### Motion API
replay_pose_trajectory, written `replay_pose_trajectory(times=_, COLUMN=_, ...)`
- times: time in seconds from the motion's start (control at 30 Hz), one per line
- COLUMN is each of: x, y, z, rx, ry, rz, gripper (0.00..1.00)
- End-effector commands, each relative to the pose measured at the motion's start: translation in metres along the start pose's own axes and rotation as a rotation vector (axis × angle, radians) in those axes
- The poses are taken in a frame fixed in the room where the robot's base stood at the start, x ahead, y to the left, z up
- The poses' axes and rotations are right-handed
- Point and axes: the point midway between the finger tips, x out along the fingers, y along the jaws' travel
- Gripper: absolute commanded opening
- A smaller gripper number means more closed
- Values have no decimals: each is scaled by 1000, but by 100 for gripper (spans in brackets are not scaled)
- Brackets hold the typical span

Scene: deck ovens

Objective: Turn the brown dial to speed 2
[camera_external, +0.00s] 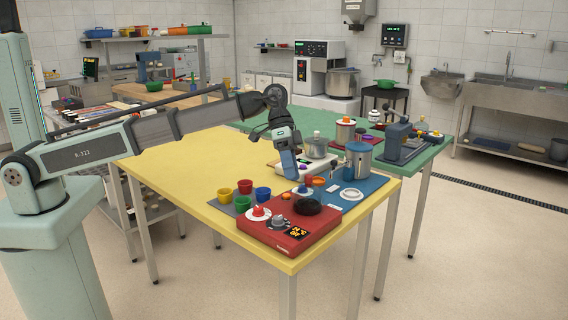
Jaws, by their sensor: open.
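My gripper (291,172) points down over the far part of the yellow table, above and behind the red control box (270,238). It is open, with nothing visible between its fingers. The red box carries a red-and-white dial (258,212), a grey dial (280,222), a black round part (308,205) and a lit orange display (296,232). A small orange-brown knob (318,181) stands just right of my gripper and may be the brown dial, but it is too small to be sure. Its markings cannot be read.
Yellow, red and blue cups (263,194) stand left of the red box. A blue-grey pot (358,160) and a blue mat (374,185) are to the right. A grey machine (402,142) stands on the green table (432,152). The yellow table's left part (180,165) is clear.

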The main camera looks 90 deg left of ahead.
Motion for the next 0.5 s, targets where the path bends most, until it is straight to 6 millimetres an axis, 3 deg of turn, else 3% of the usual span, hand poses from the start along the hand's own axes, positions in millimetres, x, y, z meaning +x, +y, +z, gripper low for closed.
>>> replay_pose_trajectory(times=0.03, x=-22, y=-30, z=-13, rx=-76, ry=1, rz=-53, gripper=61)
replay_pose_trajectory(times=0.1, x=-47, y=-70, z=-18, rx=-188, ry=-7, rz=-127, gripper=61)
replay_pose_trajectory(times=0.3, x=-122, y=-186, z=-16, rx=-538, ry=-28, rz=-344, gripper=61)
replay_pose_trajectory(times=0.4, x=-156, y=-234, z=-8, rx=-696, ry=-30, rz=-438, gripper=61)
replay_pose_trajectory(times=0.5, x=-184, y=-269, z=2, rx=-820, ry=-28, rz=-512, gripper=61)
